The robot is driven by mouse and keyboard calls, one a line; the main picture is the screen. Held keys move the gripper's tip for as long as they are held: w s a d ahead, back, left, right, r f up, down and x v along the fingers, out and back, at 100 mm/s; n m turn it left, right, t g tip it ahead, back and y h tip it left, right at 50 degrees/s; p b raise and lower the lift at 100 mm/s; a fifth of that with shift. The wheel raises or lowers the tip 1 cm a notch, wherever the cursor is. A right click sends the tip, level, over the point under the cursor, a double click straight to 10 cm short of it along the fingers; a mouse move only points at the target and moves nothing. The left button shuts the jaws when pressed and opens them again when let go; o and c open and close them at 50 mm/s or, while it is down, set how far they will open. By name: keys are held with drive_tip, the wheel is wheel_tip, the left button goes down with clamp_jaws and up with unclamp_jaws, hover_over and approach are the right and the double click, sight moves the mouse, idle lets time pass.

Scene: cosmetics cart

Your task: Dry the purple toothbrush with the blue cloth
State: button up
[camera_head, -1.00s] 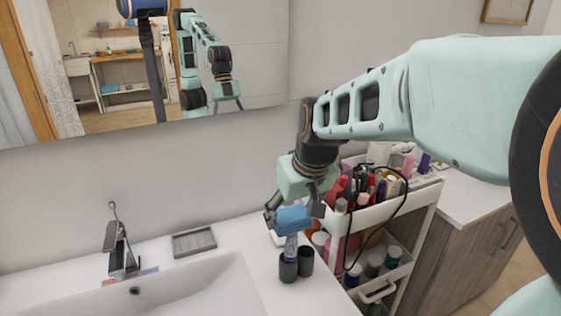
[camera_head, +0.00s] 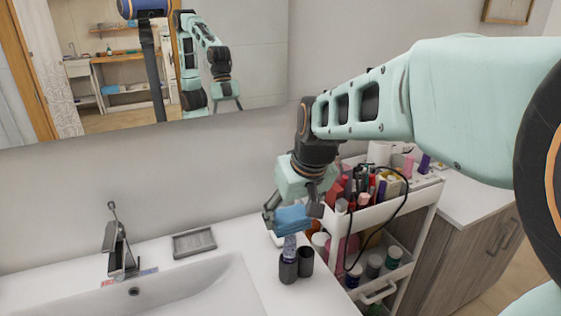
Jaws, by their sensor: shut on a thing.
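My gripper (camera_head: 292,213) is shut on the blue cloth (camera_head: 292,218), just above two dark cups on the counter. The cloth is bunched between the fingers. A pale bluish, patterned piece (camera_head: 289,246) shows under the cloth and reaches down into the front cup (camera_head: 288,268); I cannot tell whether it is cloth or another thing. A thin strip with red and purplish-blue parts (camera_head: 146,271) lies by the tap's base, partly hidden by it. I cannot make out for sure which thing is the purple toothbrush.
The second dark cup (camera_head: 306,261) stands beside the front one. A white cart (camera_head: 390,206) full of cosmetics stands close on the right, with a black cable hanging on it. A grey soap tray (camera_head: 194,243), the tap (camera_head: 117,247) and the sink (camera_head: 200,290) are to the left.

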drive_tip(key=shift+w+d, duration=0.15)
drive_tip(key=shift+d, duration=0.25)
drive_tip(key=shift+s+a+f, duration=0.1)
drive_tip(key=shift+s+a, duration=0.15)
drive_tip(key=shift+a, duration=0.3)
drive_tip(key=shift+s+a, duration=0.2)
drive_tip(key=shift+a, duration=0.3)
drive_tip(key=shift+w+d+r, duration=0.1)
drive_tip(key=shift+w+d, duration=0.15)
drive_tip(key=shift+d, duration=0.3)
drive_tip(key=shift+w+d+r, duration=0.1)
drive_tip(key=shift+w+d, duration=0.15)
drive_tip(key=shift+d, duration=0.3)
drive_tip(key=shift+r, duration=0.1)
wheel_tip(320, 180, up, 7)
drive_tip(key=p, duration=0.5)
